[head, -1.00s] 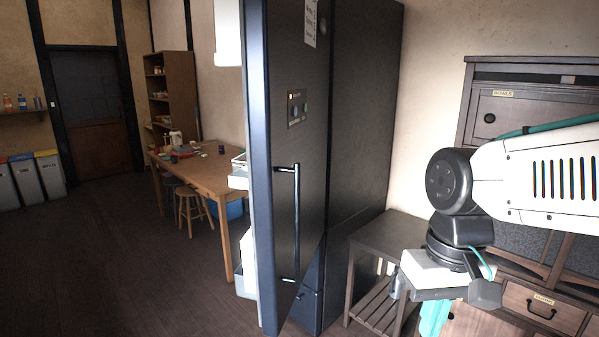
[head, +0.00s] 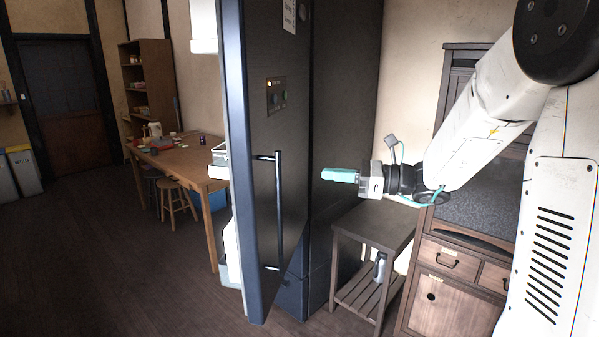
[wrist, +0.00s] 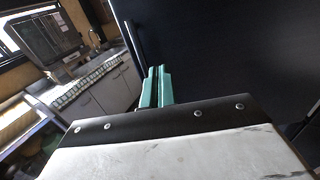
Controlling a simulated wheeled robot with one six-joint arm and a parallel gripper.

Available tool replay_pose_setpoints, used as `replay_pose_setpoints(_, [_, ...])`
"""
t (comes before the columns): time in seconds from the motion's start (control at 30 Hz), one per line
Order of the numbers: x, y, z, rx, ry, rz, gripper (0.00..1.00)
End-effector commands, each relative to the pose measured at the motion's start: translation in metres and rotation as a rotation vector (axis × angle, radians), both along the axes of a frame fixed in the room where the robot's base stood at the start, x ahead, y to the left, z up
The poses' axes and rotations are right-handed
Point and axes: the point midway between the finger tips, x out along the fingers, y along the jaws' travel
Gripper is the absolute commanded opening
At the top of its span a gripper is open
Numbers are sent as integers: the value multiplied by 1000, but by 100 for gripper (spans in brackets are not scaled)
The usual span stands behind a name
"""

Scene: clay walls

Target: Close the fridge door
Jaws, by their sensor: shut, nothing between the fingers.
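The dark fridge door (head: 258,150) stands open in the head view, swung out toward me, with white shelves showing past its left edge. A long vertical bar handle (head: 279,212) is on its near face. The fridge body (head: 345,110) stands behind it to the right. My gripper (head: 324,174) has teal fingers pointing left, to the right of the door and handle and apart from the handle in the picture. The fingers are shut and empty. In the wrist view the teal fingers (wrist: 155,88) lie together, with a large dark panel (wrist: 215,55) filling the right side.
A small slatted side table (head: 385,225) stands below my arm, by the wooden cabinet (head: 455,260). A wooden table (head: 180,160) and stool (head: 175,200) are behind the door at left. The floor (head: 110,260) left of the door is clear.

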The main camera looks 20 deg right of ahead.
Motion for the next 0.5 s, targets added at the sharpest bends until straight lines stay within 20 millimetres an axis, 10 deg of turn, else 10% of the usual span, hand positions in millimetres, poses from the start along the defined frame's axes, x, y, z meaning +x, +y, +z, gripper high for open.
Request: replay_pose_setpoints(0.5, [52, 86, 0, -4, -1, 7, 0])
